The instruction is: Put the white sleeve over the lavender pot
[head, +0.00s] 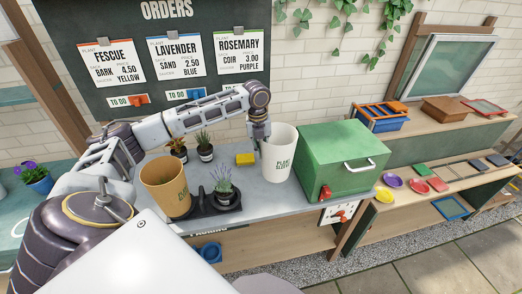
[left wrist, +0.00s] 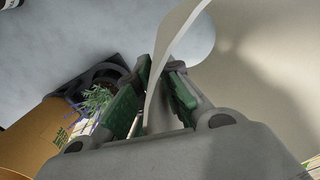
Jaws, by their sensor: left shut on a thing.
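The lavender also shows in the left wrist view (left wrist: 98,97). My right gripper is out of view.
A tan sleeve (head: 167,187) stands at the tray's left end, close to the lavender. The green box (head: 340,160) is close on the sleeve's right. Bare bench lies between lavender and sleeve.

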